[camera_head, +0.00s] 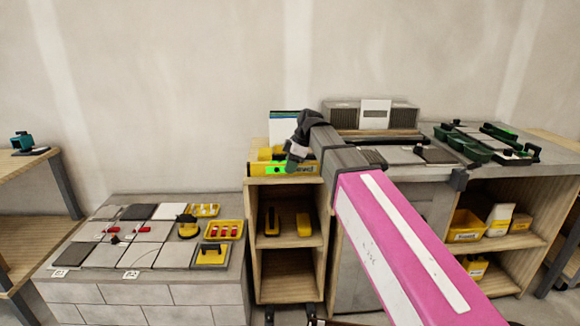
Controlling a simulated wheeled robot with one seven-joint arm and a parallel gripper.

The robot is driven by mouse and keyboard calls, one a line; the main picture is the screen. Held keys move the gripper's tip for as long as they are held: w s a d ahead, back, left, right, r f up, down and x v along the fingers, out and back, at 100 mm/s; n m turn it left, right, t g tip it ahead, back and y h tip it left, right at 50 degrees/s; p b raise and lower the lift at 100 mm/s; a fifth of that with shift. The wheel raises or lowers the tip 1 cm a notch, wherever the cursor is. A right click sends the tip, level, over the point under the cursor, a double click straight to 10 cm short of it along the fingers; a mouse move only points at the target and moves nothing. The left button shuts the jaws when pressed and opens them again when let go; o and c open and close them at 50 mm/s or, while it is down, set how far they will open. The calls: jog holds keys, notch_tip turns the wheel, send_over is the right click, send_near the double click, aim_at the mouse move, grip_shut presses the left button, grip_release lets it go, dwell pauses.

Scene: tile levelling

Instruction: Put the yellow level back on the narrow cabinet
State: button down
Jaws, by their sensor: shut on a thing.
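The yellow level (307,169), a long bar with bright green vials, is at the top front edge of the narrow cabinet (252,225). My gripper (293,158), dark grey, reaches in from the right and is shut on the level near its middle. The level looks roughly horizontal. I cannot tell whether its underside touches the cabinet top or hangs just above it. My gripper and wrist hide part of the cabinet top behind the level.
A white and blue-green box (284,127) stands behind the level. Yellow tools (304,225) sit on the cabinet's shelf. A block platform (150,300) with tiles and yellow trays (222,230) is on the left. A grey workbench (480,178) with green-handled tools and a radio-like box (375,114) is on the right.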

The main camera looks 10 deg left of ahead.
jog(key=c, duration=0.9)
grip_release()
